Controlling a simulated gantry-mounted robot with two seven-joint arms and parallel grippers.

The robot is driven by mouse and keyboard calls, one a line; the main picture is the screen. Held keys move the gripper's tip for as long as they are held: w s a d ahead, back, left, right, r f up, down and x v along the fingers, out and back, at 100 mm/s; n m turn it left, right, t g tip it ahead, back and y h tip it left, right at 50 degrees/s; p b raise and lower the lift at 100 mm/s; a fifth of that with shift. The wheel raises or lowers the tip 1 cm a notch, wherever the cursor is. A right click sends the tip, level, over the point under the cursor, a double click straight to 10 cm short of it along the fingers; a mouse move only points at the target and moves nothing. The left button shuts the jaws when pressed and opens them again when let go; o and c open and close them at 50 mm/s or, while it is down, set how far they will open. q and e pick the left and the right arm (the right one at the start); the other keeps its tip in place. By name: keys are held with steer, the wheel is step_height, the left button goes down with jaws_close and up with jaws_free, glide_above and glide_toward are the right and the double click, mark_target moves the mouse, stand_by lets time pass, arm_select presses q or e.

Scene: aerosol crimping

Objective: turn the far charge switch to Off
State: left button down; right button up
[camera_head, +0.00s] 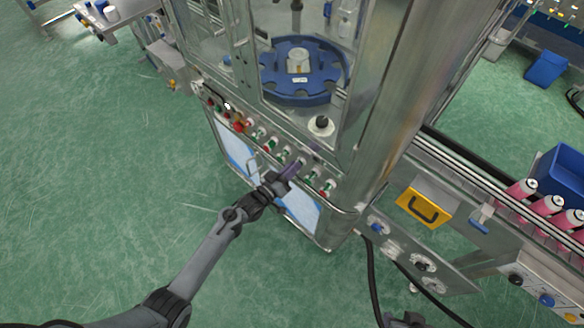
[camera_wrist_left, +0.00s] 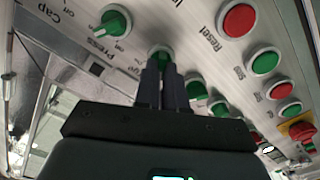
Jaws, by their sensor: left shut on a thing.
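My left gripper (camera_head: 293,169) reaches the sloped control panel on the front of the machine. In the left wrist view its two fingers (camera_wrist_left: 163,78) are close together, shut on a green rotary switch (camera_wrist_left: 160,54), which is partly hidden by them. That switch's own label and pointer position cannot be read. Another green switch (camera_wrist_left: 116,20) with On and Off marks sits beside it, near the words Press and Cap. More green switches (camera_wrist_left: 196,88) follow in the row. I cannot tell which is the far charge switch. A dark piece at the bottom edge of the head view seems to be my right gripper (camera_head: 402,319).
A red Reset button (camera_wrist_left: 238,20), more green and red buttons (camera_wrist_left: 264,61) and a red emergency stop (camera_wrist_left: 301,130) share the panel. Behind glass is a blue turntable (camera_head: 318,84). A conveyor with pink cans (camera_head: 522,188) and a yellow handle plate (camera_head: 424,207) stand right. Green floor lies open left.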

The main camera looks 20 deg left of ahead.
arm_select(q)
steer(key=c, duration=1.2)
jaws_free()
steer(key=p+v, duration=0.1)
steer(key=v, duration=1)
steer(key=shift+f, duration=0.1)
